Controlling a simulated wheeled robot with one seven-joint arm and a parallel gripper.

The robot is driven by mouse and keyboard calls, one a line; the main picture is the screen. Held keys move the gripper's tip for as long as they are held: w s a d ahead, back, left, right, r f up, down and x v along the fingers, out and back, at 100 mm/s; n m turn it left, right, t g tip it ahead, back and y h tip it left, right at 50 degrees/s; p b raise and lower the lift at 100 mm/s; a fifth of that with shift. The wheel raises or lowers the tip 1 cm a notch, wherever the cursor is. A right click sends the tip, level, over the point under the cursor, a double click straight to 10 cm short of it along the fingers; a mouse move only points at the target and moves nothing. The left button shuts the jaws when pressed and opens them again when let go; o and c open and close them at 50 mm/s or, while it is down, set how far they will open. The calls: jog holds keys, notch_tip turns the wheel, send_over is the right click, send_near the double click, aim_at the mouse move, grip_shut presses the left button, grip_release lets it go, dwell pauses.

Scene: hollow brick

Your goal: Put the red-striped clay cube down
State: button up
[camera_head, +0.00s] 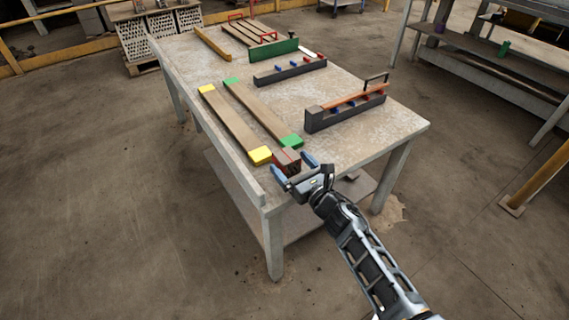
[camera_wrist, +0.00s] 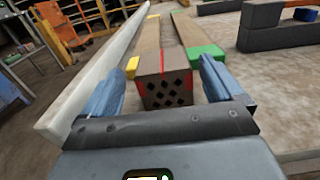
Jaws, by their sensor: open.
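The red-striped clay cube (camera_head: 287,161) sits on the near end of the table (camera_head: 330,155), next to the yellow and green ends of two long boards. In the wrist view the cube (camera_wrist: 165,80) shows a face with several dark holes and red stripes. My gripper (camera_head: 293,164) is open, with one blue finger on each side of the cube. In the wrist view the gripper (camera_wrist: 160,92) has visible gaps between the fingers and the cube. The cube seems to rest on the tabletop; its lower edge is partly hidden by my gripper.
A board with yellow ends (camera_head: 232,122) and one with green ends (camera_head: 262,113) lie lengthwise beyond the cube. Dark racks with pegs (camera_head: 343,111) stand to the right. A raised pale rail (camera_wrist: 85,85) runs along the table's left edge. Bare tabletop lies right of the cube.

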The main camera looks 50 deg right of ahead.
aim_at(281, 151)
jog(key=x, duration=0.5)
jog(key=shift+d+f, duration=0.1)
jog(key=shift+d, duration=0.1)
jog(key=c, duration=1)
